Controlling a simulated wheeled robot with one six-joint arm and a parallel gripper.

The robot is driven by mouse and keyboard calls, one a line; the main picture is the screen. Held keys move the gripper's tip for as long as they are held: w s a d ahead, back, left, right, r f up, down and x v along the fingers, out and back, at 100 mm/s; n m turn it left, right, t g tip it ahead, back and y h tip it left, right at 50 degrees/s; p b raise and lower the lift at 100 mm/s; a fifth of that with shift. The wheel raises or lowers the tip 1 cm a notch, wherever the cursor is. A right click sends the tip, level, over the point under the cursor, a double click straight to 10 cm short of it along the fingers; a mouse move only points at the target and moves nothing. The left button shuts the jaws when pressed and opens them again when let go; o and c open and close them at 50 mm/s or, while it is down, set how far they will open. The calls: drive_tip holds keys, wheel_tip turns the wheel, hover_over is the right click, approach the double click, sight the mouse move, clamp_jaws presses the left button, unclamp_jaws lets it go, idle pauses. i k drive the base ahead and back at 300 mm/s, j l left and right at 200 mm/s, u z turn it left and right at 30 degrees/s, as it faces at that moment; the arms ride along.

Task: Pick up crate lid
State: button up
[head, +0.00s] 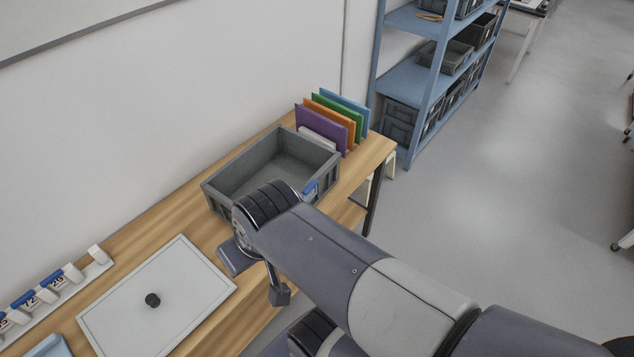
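My gripper (256,277) is to the right of the lid, near the table's front edge. Its two fingers are apart with nothing seen between them. My arm hides part of the crate's front right side.
Purple, orange, green and blue panels (322,129) stand in a holder beyond the crate. A white rack with numbered tags (50,288) lies left of the lid. A light blue item (50,347) is cut off at the lower left. Blue shelving (407,79) stands past the table's end.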

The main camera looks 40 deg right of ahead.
sight(149, 312)
drive_tip(key=z, duration=0.85)
drive_tip(key=u, duration=1.6)
